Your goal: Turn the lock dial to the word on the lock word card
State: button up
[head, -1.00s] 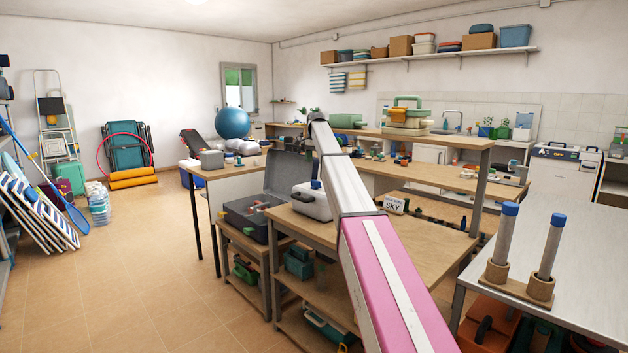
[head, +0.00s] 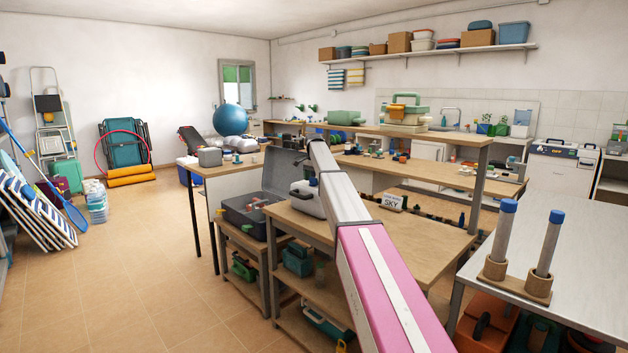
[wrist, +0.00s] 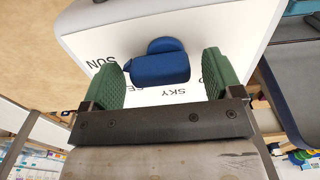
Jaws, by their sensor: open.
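The lock word card (head: 391,202) stands on the wooden workbench in the head view and reads SKY. The white lock box (head: 305,201) stands on the same bench, left of the card and partly behind my arm. In the wrist view, the blue lock dial (wrist: 160,68) sits on the box's white face (wrist: 225,40). Printed words around it include SUN (wrist: 103,64) and SKY (wrist: 187,91), upside down; another is partly hidden. My gripper (wrist: 162,62) is open, its green fingers on either side of the dial with visible gaps. Which word the dial points at is unclear.
An open grey toolbox (head: 245,208) stands left of the lock box. A metal table (head: 590,240) with two blue-capped tubes is at the right. A wooden shelf (head: 440,135) rises behind the workbench. The tiled floor (head: 140,270) at the left is mostly clear.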

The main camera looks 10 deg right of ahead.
jog(key=c, duration=0.9)
jog(key=shift+n, duration=0.3)
jog(key=n, duration=0.3)
jog(key=shift+w, duration=0.1)
jog(key=n, duration=0.5)
jog(key=shift+w+d, duration=0.1)
jog(key=n, duration=0.4)
jog(key=shift+w+n, duration=0.1)
jog(key=shift+n, duration=0.2)
jog(key=shift+w+n, duration=0.1)
jog(key=shift+n, duration=2.1)
